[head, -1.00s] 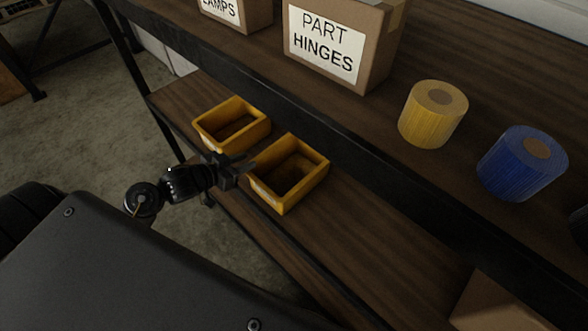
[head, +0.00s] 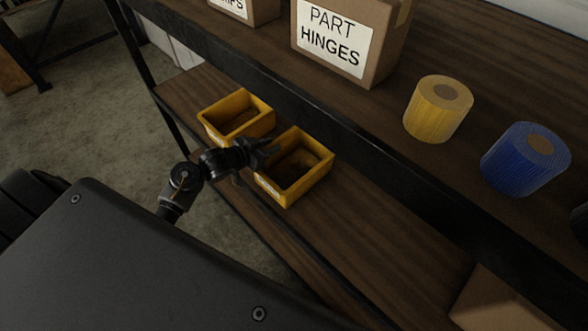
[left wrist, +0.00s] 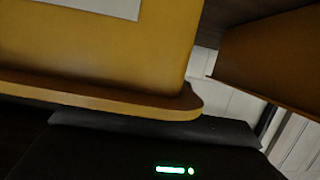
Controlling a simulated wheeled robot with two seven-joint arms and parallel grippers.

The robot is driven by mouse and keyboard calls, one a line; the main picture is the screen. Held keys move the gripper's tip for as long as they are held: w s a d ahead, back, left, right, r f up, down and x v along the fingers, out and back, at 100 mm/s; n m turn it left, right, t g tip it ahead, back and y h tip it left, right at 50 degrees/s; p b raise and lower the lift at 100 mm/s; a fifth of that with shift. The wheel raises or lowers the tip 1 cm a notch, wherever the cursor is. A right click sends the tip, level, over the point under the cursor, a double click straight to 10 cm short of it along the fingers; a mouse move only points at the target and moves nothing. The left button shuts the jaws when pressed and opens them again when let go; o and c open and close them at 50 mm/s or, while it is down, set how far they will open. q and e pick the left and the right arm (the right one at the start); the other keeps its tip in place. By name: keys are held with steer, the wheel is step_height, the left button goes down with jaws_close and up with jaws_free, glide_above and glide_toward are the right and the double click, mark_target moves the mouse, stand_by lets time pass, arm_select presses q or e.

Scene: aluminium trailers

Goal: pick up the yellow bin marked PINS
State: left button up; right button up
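Two yellow bins stand side by side on the lower shelf. My left gripper (head: 268,147) is at the left rim of the nearer bin (head: 312,180), its two dark fingers apart and pointing at it. No hold on the bin shows. The other yellow bin (head: 262,128) stands just behind and to the left. Both have pale front labels, but I cannot read PINS on either. In the left wrist view a yellow bin (left wrist: 150,50) fills the upper left, with part of a blank-looking label; the fingers are hidden there. My right gripper is out of view.
The upper shelf above the bins carries a HINGES carton (head: 380,60), another carton (head: 255,10), a yellow roll (head: 428,115) and a blue roll (head: 510,165). Its dark front edge (head: 350,130) runs close behind the bins.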

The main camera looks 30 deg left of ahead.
arm_select(q)
steer(key=shift+w+d+f, duration=0.2)
steer(key=shift+w+f, duration=0.1)
steer(key=shift+w, duration=0.25)
jaws_close()
stand_by(1.0)
steer(key=shift+r, duration=0.1)
